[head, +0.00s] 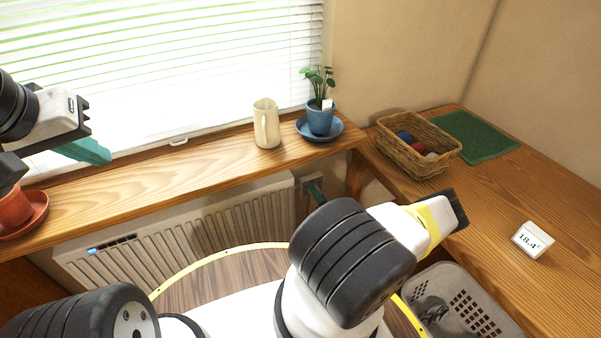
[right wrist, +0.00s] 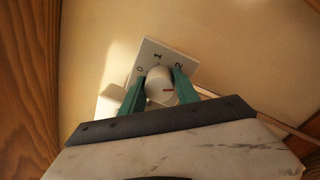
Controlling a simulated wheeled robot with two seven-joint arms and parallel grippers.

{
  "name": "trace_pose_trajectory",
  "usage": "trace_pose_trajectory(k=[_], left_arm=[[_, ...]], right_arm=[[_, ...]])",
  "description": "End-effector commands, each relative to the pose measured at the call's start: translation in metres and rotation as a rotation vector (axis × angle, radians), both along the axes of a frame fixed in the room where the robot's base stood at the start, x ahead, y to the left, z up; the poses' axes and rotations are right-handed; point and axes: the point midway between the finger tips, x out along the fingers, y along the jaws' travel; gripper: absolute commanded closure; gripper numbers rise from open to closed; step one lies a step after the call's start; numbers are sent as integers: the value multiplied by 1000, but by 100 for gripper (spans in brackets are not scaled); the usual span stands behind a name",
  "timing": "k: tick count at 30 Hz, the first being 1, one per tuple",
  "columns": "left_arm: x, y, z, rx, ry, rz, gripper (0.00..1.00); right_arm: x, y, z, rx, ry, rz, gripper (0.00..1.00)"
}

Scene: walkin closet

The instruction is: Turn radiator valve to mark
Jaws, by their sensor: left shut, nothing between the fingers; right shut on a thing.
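The radiator valve knob (right wrist: 158,84) is a white cylinder with a short red line on its face, in the right wrist view. Behind it is a white scale plate (right wrist: 149,50) marked 0, 1 and 2. The red line lies nearly level, toward the right finger, not clearly at any number. My right gripper (right wrist: 160,78) is shut on the knob, one green finger each side. My left gripper (head: 90,151) is shut and empty near the window.
The wooden sill (head: 200,168) above the radiator holds a cream jug (head: 267,125), a blue plant pot (head: 320,118) and a terracotta pot (head: 14,207). On the right counter are a wicker basket (head: 420,163), a green mat (head: 475,138) and an 18.4° display (head: 533,240). A grey basket (head: 480,318) stands below.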

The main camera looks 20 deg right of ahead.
Motion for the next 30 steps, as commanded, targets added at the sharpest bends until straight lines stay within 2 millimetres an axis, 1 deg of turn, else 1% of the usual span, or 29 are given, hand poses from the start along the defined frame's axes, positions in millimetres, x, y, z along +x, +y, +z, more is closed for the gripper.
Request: trace_pose_trajectory(k=[30], left_arm=[[0, 0, 0, 0, 0, 0, 100]], right_arm=[[-1, 0, -2, 961, 77, -3, 100]])
